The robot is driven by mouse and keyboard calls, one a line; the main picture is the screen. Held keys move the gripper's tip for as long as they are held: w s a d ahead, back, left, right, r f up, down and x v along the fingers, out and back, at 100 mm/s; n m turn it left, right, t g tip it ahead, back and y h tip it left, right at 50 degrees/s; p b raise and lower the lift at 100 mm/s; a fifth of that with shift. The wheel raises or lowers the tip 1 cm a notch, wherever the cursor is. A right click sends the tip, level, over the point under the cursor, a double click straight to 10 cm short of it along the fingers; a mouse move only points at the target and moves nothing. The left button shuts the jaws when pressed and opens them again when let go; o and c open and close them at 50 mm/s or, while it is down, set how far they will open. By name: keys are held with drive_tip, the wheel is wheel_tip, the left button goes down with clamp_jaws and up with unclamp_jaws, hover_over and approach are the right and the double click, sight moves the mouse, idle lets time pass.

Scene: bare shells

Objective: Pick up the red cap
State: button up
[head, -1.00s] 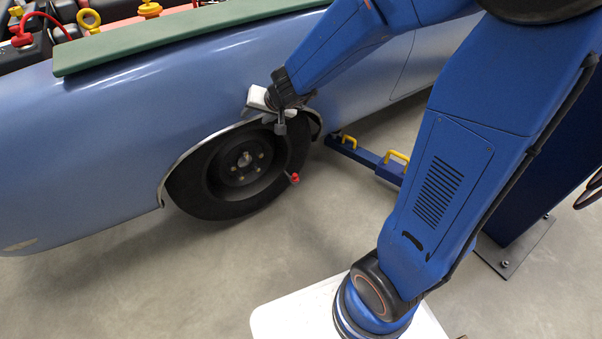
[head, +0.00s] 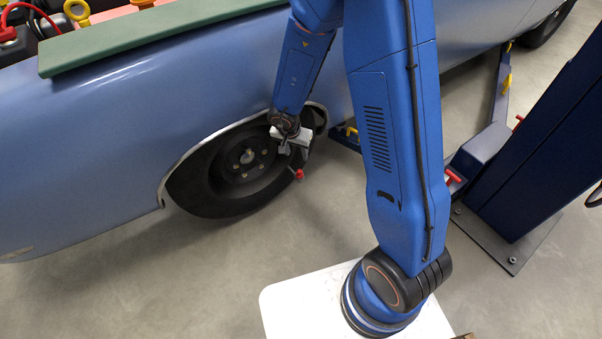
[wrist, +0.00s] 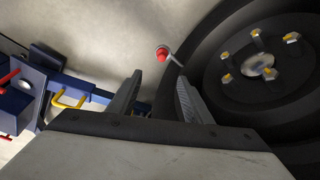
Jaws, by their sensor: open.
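The red cap (head: 299,174) is a small red piece at the lower right edge of the car's tyre (head: 206,192). In the wrist view the red cap (wrist: 162,54) sits at the end of a short grey stem beside the tyre (wrist: 190,65). My gripper (head: 285,152) is in front of the tyre's upper right side, just above the cap. In the wrist view my gripper's (wrist: 160,95) two fingers are apart and nothing is between them. The cap shows beyond the fingertips, closer to the right finger, and does not touch them.
The blue car body (head: 130,120) rises above the wheel, with a green cover (head: 160,32) on its edge. A blue lift arm with a yellow handle (wrist: 68,99) lies right of the wheel. A blue lift post (head: 545,150) stands at the right. The floor (head: 110,285) in front is clear.

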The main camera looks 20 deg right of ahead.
hover_over(299, 172)
drive_tip(key=f, duration=0.7)
drive_tip(key=s+f, duration=0.1)
drive_tip(key=f, duration=0.2)
drive_tip(key=shift+a+f, duration=0.15)
drive_tip(key=shift+f, duration=0.2)
drive_tip(key=shift+a+x, duration=0.15)
drive_tip(key=shift+x, duration=0.7)
drive_tip(key=shift+a+x, duration=0.15)
drive_tip(key=shift+x, duration=1.75)
drive_tip(key=shift+s, duration=0.1)
drive_tip(key=shift+c, duration=0.3)
clamp_jaws()
drive_tip(key=shift+r, duration=0.1)
